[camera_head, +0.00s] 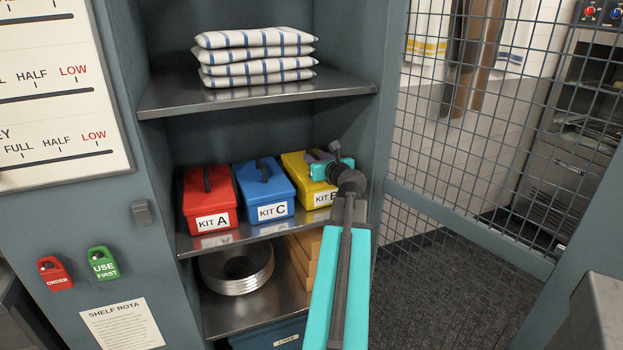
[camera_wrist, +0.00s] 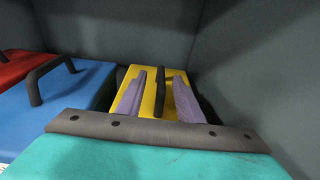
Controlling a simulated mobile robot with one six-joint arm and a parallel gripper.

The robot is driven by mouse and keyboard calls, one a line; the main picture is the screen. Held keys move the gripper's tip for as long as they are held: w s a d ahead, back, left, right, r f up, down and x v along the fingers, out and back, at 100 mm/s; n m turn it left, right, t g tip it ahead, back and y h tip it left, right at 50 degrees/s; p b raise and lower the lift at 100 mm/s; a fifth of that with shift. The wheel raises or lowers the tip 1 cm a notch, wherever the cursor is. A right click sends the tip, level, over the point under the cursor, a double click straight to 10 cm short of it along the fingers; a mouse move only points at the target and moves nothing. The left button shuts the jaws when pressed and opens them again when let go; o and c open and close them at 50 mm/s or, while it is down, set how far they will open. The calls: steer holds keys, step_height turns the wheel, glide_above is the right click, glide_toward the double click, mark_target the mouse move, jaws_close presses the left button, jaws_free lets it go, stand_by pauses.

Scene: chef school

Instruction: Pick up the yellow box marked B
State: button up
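The yellow box (camera_head: 296,168) stands at the right end of the middle shelf, its "KIT B" label partly hidden by my arm. In the wrist view, the yellow box (camera_wrist: 149,98) has a black handle (camera_wrist: 160,92) on its lid. My gripper (camera_head: 321,156) is over the box's top. In the wrist view, the two purple fingers of my gripper (camera_wrist: 160,78) are apart, one on each side of the handle, with yellow lid showing between them and it. I cannot tell how deep the fingertips reach.
The blue KIT C box (camera_head: 263,190) stands just left of the yellow one, and the red KIT A box (camera_head: 209,200) beyond it. The cabinet wall is close on the right. Folded striped towels (camera_head: 255,58) lie on the shelf above (camera_head: 258,99). A mesh door (camera_head: 470,210) stands open.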

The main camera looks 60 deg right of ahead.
mark_target(312, 152)
steer(key=shift+x, duration=1.85)
steer(key=shift+s+r, duration=0.1)
jaws_close()
steer(key=shift+r, duration=0.1)
